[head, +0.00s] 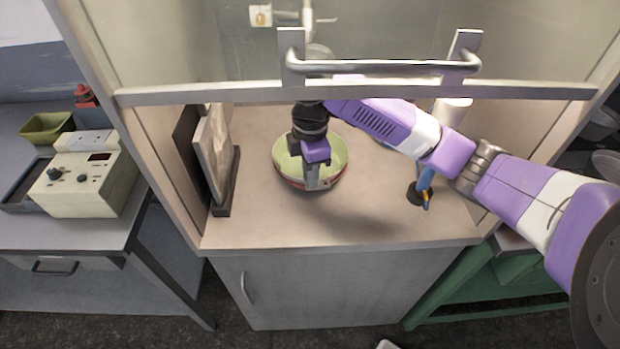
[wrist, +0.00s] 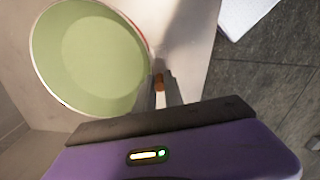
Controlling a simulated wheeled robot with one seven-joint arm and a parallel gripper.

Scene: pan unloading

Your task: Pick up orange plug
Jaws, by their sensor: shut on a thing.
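The orange plug (wrist: 159,80) is a small orange-brown piece between my fingertips in the wrist view. My gripper (wrist: 161,92) is shut on it, and the fingers hide most of it. In the head view my gripper (head: 311,184) points down over the front part of a round pan (head: 335,152) with a green inside and a reddish outer side. The plug cannot be made out there. In the wrist view the pan (wrist: 90,60) lies just left of my fingertips. I cannot tell whether the plug touches its rim.
The pan stands on a cabinet worktop (head: 250,225) under a raised sash with a bar handle (head: 380,68). Upright panels (head: 215,160) stand at the left. A blue and orange item (head: 426,190) on a dark base stands at the right. The front worktop is clear.

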